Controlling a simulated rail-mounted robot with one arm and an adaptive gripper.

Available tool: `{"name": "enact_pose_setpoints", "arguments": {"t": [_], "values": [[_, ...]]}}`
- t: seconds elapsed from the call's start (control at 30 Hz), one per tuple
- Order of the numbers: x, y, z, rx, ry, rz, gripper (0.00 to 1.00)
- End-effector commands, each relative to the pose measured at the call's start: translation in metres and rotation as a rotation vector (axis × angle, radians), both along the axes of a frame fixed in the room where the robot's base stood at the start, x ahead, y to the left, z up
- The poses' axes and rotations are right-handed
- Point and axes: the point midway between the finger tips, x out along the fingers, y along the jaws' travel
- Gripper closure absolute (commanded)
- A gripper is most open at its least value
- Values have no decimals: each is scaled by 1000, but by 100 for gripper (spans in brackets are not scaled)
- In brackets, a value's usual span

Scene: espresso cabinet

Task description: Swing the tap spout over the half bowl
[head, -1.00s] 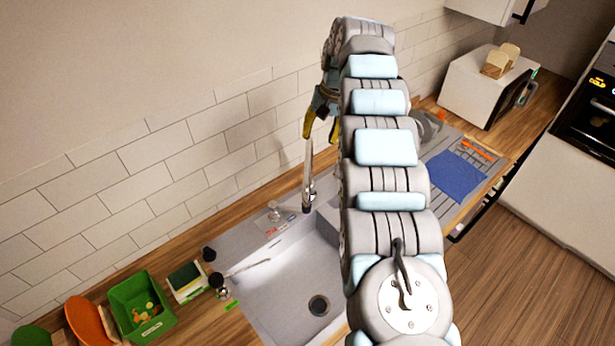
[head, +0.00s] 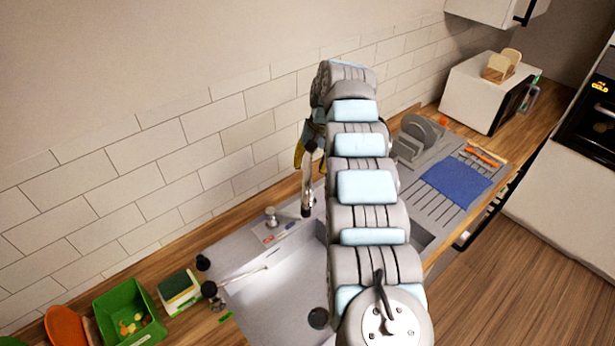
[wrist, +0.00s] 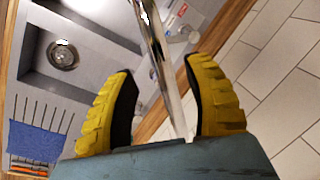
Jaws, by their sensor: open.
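The chrome tap spout (head: 308,180) stands at the back of the sink in the head view. In the wrist view the spout (wrist: 165,70) runs as a shiny tube between the yellow fingers of my gripper (wrist: 165,100). The fingers are open, one on each side, with visible gaps. In the head view my gripper (head: 304,150) is at the upper part of the tap, partly hidden by my arm. The half bowl (head: 422,238) shows partly to the right of my arm; its drain (wrist: 62,55) is visible at upper left in the wrist view.
The large sink bowl (head: 265,305) lies left of my arm. A drainer with a blue mat (head: 457,180) and a plate rack (head: 412,148) is at right. A green bin (head: 130,312) and a sponge holder (head: 180,292) stand at left. The tiled wall (head: 170,165) is close behind the tap.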

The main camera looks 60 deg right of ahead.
Motion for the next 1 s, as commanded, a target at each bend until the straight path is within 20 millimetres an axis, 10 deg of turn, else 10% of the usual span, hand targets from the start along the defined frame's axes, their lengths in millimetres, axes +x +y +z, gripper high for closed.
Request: {"name": "enact_pose_setpoints", "arguments": {"t": [0.73, 0.9, 1.0], "values": [[7, 4, -43, 2, 1, -1, 48], [7, 4, -43, 1, 1, -1, 94], [7, 4, -43, 1, 1, -1, 100]]}}
